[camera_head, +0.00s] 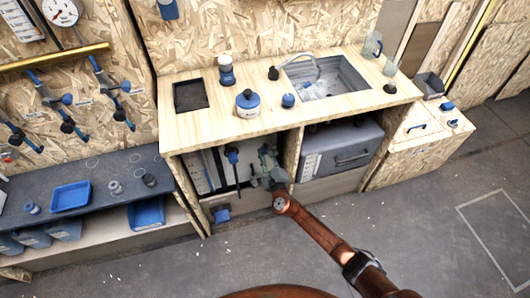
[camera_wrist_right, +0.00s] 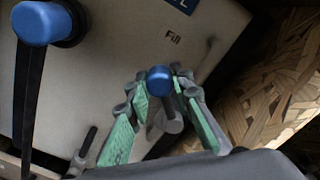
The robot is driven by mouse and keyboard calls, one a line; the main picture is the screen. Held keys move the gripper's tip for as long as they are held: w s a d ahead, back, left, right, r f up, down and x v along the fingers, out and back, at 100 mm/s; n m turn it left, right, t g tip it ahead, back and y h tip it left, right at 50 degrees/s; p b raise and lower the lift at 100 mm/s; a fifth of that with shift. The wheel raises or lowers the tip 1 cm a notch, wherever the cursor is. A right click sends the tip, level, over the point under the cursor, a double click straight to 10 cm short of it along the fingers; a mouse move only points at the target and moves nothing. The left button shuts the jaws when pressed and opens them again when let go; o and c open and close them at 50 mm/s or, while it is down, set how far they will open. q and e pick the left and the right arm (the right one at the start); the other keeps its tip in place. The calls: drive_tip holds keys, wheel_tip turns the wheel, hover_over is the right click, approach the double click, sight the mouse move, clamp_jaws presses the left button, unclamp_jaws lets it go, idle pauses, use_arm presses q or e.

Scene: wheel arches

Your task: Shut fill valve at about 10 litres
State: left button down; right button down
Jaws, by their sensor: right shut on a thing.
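The fill valve handle (camera_wrist_right: 160,82), a grey lever with a blue round end, shows in the wrist view below a "Fill" label (camera_wrist_right: 173,38) on a pale panel. My right gripper (camera_wrist_right: 161,92) has its green-padded fingers on both sides of the handle and is shut on it. In the head view my right gripper (camera_head: 267,160) reaches into the open bay under the wooden counter and hides the fill valve. A pale tank with a dark scale (camera_head: 205,171) stands left of it in the bay; its level is too small to read. My left gripper is not in view.
A black lever with a blue knob (camera_head: 232,156) hangs close to the left of my right gripper. A wooden divider (camera_head: 291,157) stands close on its right, with a grey box (camera_head: 342,147) beyond. The counter (camera_head: 215,120) lies above. The floor in front is clear.

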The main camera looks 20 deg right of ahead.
drive_tip(key=c, duration=1.7)
unclamp_jaws()
drive_tip(key=s, duration=1.2)
drive_tip(key=shift+d, duration=0.2)
